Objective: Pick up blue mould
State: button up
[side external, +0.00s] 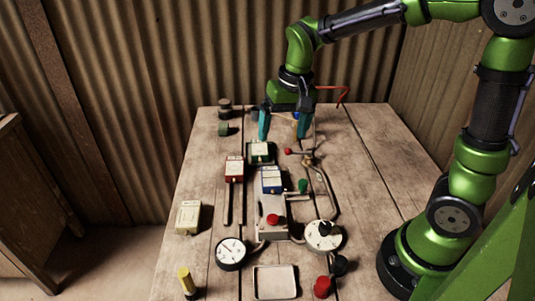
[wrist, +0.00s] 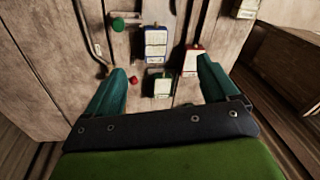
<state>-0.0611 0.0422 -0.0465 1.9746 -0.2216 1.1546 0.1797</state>
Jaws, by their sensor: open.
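The blue mould (side external: 272,181) is a small block with a white label. It sits at the far end of a grey unit in the middle of the table, and it also shows near the top middle of the wrist view (wrist: 155,42). My gripper (side external: 283,133) is open and empty, with teal fingers pointing down above the far part of the table, beyond the blue mould. In the wrist view my gripper (wrist: 162,66) has its fingers spread wide, with the blue mould ahead of the gap between them. The fingers appear clear of the mould.
A green mould (side external: 260,152) lies between my gripper and the blue mould; a red mould (side external: 234,168) stands to the left. A cream block (side external: 188,217), a black-rimmed gauge (side external: 231,253) and a white dial (side external: 324,236) lie nearer. Bent pipes (side external: 325,185) run along the right.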

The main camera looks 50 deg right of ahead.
jog(key=w+d+f+m+g, duration=0.1)
jog(key=w+f+m, duration=0.1)
jog(key=w, duration=0.3)
send_over(271, 176)
jog(key=shift+m+g+h, duration=0.3)
jog(key=shift+m+h, duration=0.1)
jog(key=f, duration=1)
jog(key=shift+s+a+f, duration=0.15)
jog(key=shift+a, duration=0.05)
jog(key=shift+d+f, duration=0.15)
jog(key=shift+f, duration=1.25)
jog(key=shift+d+f, duration=0.1)
jog(key=shift+f, duration=1.25)
jog(key=shift+w+r, duration=0.1)
jog(key=shift+w, duration=0.1)
jog(key=c, duration=1.4)
